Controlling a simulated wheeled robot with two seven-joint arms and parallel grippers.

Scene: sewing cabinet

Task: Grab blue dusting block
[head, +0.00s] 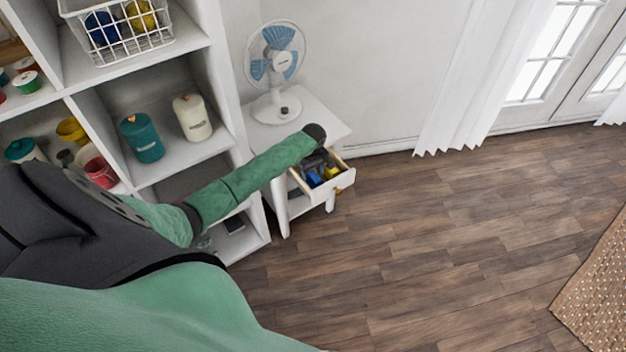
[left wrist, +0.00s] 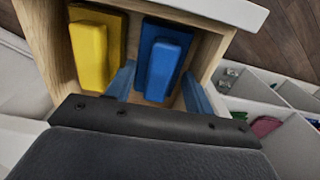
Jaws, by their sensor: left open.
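The blue dusting block (left wrist: 165,64) lies in an open drawer (head: 341,182), and it shows small in the head view (head: 313,179). It has a raised grip on a flat blue base. My left gripper (left wrist: 158,80) is open, with its blue-grey fingers on either side of the blue block. I cannot tell whether they touch it. In the head view my left gripper (head: 318,161) reaches down over the drawer and hides part of it. A yellow block (left wrist: 90,53) lies left of the blue one in the left wrist view. My right gripper is not in view.
The drawer belongs to a small white side table (head: 325,121) with a fan (head: 274,62) on top. White shelves (head: 222,85) with canisters stand left of it. The wooden drawer walls close in the blocks.

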